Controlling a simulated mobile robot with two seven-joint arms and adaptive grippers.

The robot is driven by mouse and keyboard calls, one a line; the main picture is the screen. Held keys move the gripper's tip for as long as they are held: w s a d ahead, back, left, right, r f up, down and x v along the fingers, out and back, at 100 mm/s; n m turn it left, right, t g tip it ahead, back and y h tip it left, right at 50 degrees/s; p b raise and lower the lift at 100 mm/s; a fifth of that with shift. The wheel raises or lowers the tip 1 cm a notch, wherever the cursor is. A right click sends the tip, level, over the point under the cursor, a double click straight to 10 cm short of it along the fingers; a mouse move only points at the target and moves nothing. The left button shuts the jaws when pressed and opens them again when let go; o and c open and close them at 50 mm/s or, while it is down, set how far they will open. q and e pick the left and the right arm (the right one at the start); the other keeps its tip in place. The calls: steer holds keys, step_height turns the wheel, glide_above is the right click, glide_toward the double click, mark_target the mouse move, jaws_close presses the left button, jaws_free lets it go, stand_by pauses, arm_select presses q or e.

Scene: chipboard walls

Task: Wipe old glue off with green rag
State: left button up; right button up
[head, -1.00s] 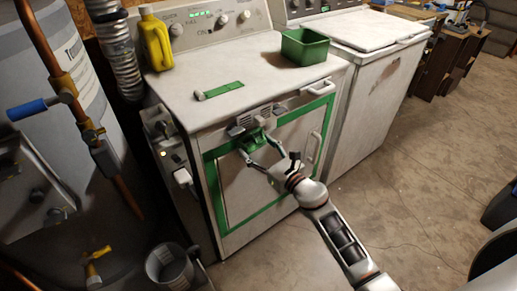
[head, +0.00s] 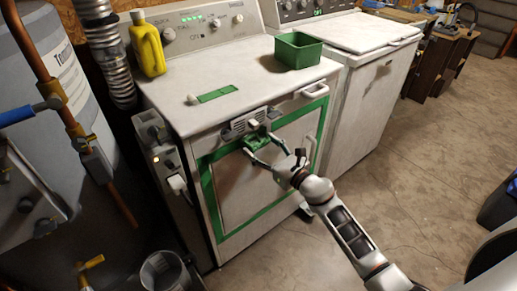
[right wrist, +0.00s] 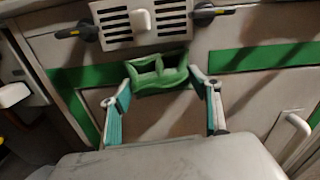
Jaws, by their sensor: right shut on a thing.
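My right gripper (head: 258,143) is in front of the white machine's (head: 225,158) front panel, just below its vent. Its two fingers are shut on the green rag (right wrist: 158,75), which looks bunched and folded in the right wrist view. The rag sits over the upper green strip of the panel, just under the vent (right wrist: 144,22); whether it touches the panel I cannot tell. Brownish smears (right wrist: 188,122) show on the panel below the rag; whether they are the old glue is unclear. My left gripper is not in view.
A green bin (head: 298,51) and a flat green piece (head: 217,94) lie on the machine top, with a yellow bottle (head: 147,45) at its back left. A white handle (right wrist: 298,124) juts from the panel. Pipes and a tank (head: 55,75) crowd the left.

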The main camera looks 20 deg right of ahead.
steer(key=shift+w+d+f+b, duration=0.1)
steer(key=shift+w+d+b, duration=0.15)
steer(key=shift+d, duration=0.25)
steer(key=shift+w+d+f+b, duration=0.1)
steer(key=shift+w+d, duration=0.1)
steer(key=shift+d, duration=0.3)
steer(key=shift+w+d+r, duration=0.15)
steer(key=shift+d, duration=0.2)
